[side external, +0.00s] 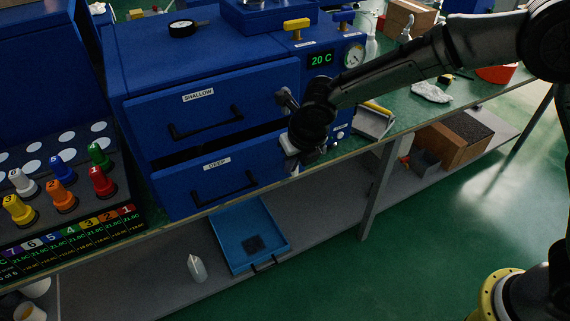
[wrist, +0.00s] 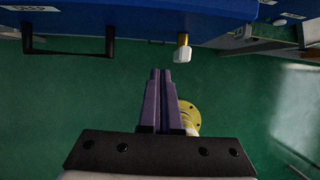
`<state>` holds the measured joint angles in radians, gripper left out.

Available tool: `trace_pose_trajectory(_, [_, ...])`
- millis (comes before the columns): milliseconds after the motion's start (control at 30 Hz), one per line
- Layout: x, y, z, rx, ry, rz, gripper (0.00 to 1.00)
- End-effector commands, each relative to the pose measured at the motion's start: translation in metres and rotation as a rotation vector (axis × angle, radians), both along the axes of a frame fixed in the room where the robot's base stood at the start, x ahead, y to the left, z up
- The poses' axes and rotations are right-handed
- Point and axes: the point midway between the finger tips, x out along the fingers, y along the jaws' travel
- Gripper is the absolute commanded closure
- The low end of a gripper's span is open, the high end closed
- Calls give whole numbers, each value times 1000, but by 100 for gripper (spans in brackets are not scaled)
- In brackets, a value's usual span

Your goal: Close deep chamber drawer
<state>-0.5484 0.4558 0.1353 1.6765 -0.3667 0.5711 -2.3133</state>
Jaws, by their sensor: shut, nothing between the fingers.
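The deep drawer (side external: 190,193) is the lower drawer of the blue press cabinet and carries a DEEP label and a black bar handle (side external: 225,188). It stands partly out, with a dark gap above its front. In the wrist view, the drawer's blue front (wrist: 150,12) runs along the top, with its handle (wrist: 68,53) at the upper left. My gripper (wrist: 160,72) is shut and empty, its fingers together, pointing toward the drawer front to the right of the handle. In the side view, my gripper is beside the drawer's right end; its fingertips are hard to make out and contact cannot be told.
The SHALLOW drawer (side external: 230,100) is directly above. A yellow fitting with a white end (wrist: 183,50) juts out near my fingers. A blue tray (side external: 225,235) and a white bottle (side external: 196,268) are on the lower shelf. Green floor (wrist: 70,120) lies open in front.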

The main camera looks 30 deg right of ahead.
Motion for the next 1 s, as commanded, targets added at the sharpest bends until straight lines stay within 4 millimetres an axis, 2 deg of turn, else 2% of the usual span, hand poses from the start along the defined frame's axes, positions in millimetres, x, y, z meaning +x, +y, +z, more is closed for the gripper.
trace_pose_trajectory(33, [-5,0,11,1,-1,-1,100])
trace_pose_trajectory(200, [-17,0,39,0,1,0,100])
trace_pose_trajectory(533, [-27,0,66,-4,25,-53,100])
trace_pose_trajectory(567, [-26,4,70,-2,33,-72,100])
trace_pose_trajectory(667, [-35,39,78,-1,62,-88,100])
trace_pose_trajectory(800, [-56,95,83,1,84,-44,100])
trace_pose_trajectory(900, [-66,114,79,-2,87,-7,100])
trace_pose_trajectory(1000, [-67,116,72,-5,89,0,100])
